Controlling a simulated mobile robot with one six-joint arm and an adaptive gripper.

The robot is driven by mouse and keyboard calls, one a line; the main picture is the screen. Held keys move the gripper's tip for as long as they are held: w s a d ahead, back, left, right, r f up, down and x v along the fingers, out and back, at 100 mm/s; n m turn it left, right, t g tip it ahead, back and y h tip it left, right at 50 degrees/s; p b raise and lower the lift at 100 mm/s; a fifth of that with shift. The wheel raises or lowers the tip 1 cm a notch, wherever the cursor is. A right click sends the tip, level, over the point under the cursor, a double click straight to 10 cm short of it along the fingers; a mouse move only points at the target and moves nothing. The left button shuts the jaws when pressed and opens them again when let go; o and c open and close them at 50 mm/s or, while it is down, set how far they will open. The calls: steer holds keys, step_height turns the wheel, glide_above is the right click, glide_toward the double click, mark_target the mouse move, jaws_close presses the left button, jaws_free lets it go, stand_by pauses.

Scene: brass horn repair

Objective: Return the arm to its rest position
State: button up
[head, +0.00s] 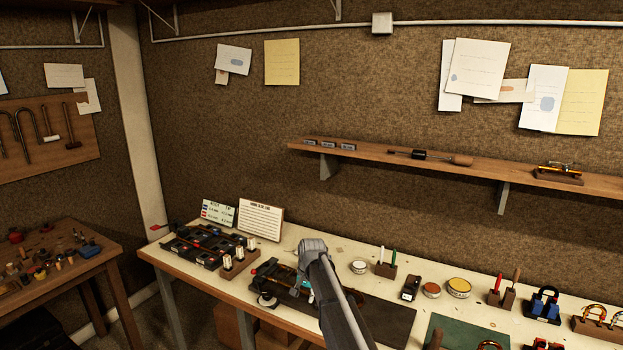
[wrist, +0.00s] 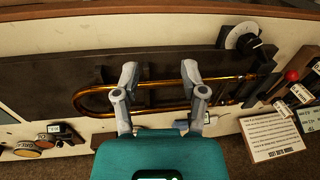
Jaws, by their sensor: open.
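My gripper (wrist: 160,75) is open in the wrist view, its two grey fingers spread apart with nothing held between them. Beyond the fingers, a long brass tube with a rounded end (wrist: 90,97) lies across a dark fixture on the bench; a gap between it and the fingers cannot be judged. In the head view my grey arm (head: 335,300) reaches over the bench beside the dark fixture (head: 270,278). The arm hides part of that fixture, and my fingertips cannot be made out there.
The pale bench (head: 315,236) carries a black parts tray (head: 200,245) at left and tins, pens and padlock-like items at right. A wall shelf (head: 400,157) hangs behind the bench. A wooden side table (head: 50,280) stands at left. Space above the bench looks clear.

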steer(key=s+d+f+n+b, duration=0.1)
steer(key=s+d+f+b, duration=0.1)
steer(key=s+d, duration=0.4)
steer(key=s+d+f+n+h+b, duration=0.1)
steer(key=s+d, duration=0.6)
steer(key=s, duration=0.7)
steer(key=s+d+f+n+g+b, duration=0.1)
steer(key=s+d+f+b, duration=0.3)
steer(key=s, duration=0.6)
steer(key=shift+d+f+n+h+b, duration=0.3)
steer(key=shift+d+f+n, duration=0.4)
steer(key=shift+d, duration=0.5)
steer(key=shift+s+r, duration=0.1)
